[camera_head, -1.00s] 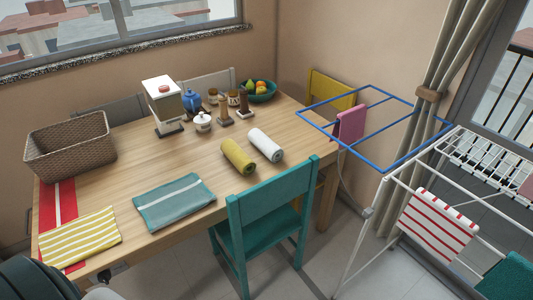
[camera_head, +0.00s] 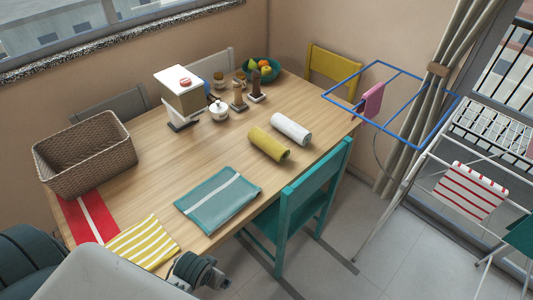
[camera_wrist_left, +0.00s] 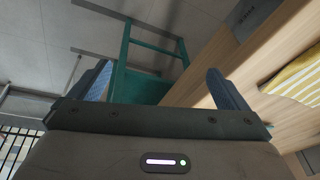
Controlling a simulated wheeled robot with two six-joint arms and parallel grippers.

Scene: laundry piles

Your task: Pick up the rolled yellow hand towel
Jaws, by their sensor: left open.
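The rolled yellow hand towel (camera_head: 269,143) lies on the wooden table (camera_head: 215,160), just left of a rolled white towel (camera_head: 290,128). My left gripper (camera_wrist_left: 160,84) is open and empty in the left wrist view, its two fingers wide apart. Behind them that view shows the teal chair, the floor and the table edge, not the rolled yellow towel. In the head view my left arm comes in at the bottom left, near the table's front edge and well away from the roll. My right gripper is not in view.
A folded teal towel (camera_head: 217,200), a yellow striped towel (camera_head: 143,243) and a wicker basket (camera_head: 84,155) are on the table's left half. A teal chair (camera_head: 303,205) stands at the front edge. A white jar (camera_head: 219,112) stands behind the rolls.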

